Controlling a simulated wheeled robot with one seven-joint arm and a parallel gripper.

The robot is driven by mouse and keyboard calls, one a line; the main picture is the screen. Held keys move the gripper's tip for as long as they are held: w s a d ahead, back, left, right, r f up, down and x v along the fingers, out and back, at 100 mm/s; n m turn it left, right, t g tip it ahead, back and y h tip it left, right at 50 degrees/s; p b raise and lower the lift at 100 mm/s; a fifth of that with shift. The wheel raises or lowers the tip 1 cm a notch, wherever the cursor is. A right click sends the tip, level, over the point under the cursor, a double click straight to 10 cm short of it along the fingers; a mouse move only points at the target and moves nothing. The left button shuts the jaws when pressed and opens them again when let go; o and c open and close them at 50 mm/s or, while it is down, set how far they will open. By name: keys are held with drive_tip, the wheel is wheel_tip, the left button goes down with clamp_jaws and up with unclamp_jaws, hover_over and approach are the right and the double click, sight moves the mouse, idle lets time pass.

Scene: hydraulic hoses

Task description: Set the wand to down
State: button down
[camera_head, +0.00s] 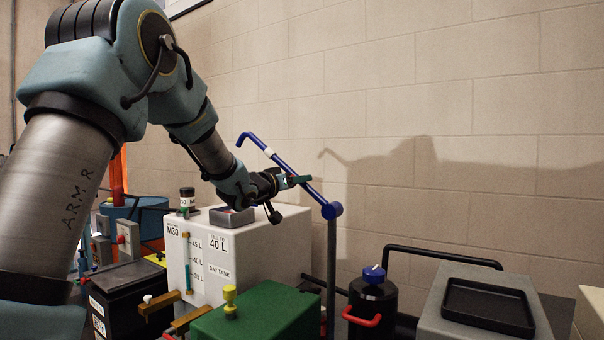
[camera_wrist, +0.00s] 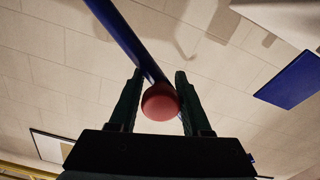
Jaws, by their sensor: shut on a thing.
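The wand (camera_head: 287,167) is a blue bar with a white band and a hooked free end. My gripper (camera_head: 300,179) is at the wand's lower part, between the white band and the pivot. In the wrist view the wand (camera_wrist: 125,38) runs down to my dark fingers (camera_wrist: 158,100), which are shut on it. A round red knob (camera_wrist: 160,103) shows between the fingers; how it joins the wand is hidden.
A white day tank (camera_head: 265,240) stands below my arm, with a green box (camera_head: 265,312) in front. A black canister (camera_head: 372,300) with a blue cap and a grey unit with a black tray (camera_head: 488,305) stand right of the post. The block wall is close behind.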

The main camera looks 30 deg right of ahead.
wheel_tip(320, 180, down, 9)
drive_tip(key=w+a+n, duration=0.1)
drive_tip(key=w+n, duration=0.1)
drive_tip(key=n, duration=0.5)
drive_tip(key=shift+w+a+r+p, duration=0.15)
drive_tip(key=shift+a+r+p, duration=0.05)
drive_tip(key=shift+a+p, duration=0.2)
drive_tip(key=shift+c, duration=2.2)
unclamp_jaws()
drive_tip(key=shift+d, duration=0.1)
drive_tip(key=shift+s+d+r, duration=0.2)
drive_tip(key=shift+r, duration=0.05)
drive_tip(key=b+v, duration=0.3)
drive_tip(key=v, duration=0.8)
drive_tip(key=shift+r, duration=0.2)
drive_tip(key=shift+w, duration=0.15)
